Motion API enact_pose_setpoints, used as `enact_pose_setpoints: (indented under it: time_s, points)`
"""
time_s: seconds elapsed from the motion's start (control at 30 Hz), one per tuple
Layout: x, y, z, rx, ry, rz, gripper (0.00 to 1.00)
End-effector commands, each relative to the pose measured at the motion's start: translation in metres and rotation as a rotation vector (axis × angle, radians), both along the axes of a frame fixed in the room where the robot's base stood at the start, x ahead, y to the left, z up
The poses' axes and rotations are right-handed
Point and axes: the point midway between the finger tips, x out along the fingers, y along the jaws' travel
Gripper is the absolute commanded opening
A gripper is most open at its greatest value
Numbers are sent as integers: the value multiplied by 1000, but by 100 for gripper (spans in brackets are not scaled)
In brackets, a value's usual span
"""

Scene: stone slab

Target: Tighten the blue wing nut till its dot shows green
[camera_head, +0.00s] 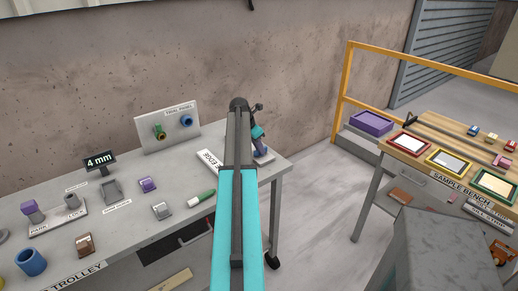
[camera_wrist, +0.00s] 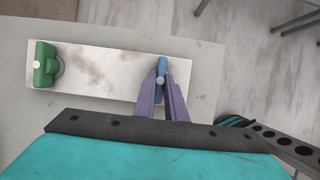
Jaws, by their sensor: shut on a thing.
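In the wrist view, a blue wing nut (camera_wrist: 163,66) stands near the right end of a pale, stained plate (camera_wrist: 105,65). My gripper (camera_wrist: 161,78) has its purple fingers shut on it, one on each side. A pale round spot shows on the nut; I see no green dot on it. A green wing nut (camera_wrist: 46,62) sits at the plate's left end, apart from my gripper. In the head view, my gripper (camera_head: 262,145) is at the trolley's far right corner, and my arm hides much of that area.
The grey trolley top (camera_head: 130,215) holds a display reading "4 mm" (camera_head: 99,161), an upright panel (camera_head: 165,127) with green and blue fittings, a green-and-white marker (camera_head: 201,198) and several small parts. A sample bench (camera_head: 455,170) and yellow rail (camera_head: 430,62) stand right, with open floor between.

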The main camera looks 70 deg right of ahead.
Motion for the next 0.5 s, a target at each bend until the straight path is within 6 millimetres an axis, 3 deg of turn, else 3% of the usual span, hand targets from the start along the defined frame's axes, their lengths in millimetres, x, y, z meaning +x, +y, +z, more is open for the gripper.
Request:
enact_pose_setpoints:
  time_s: [0.5]
  points:
    - [4,-4,1,3,-1,-140,0]
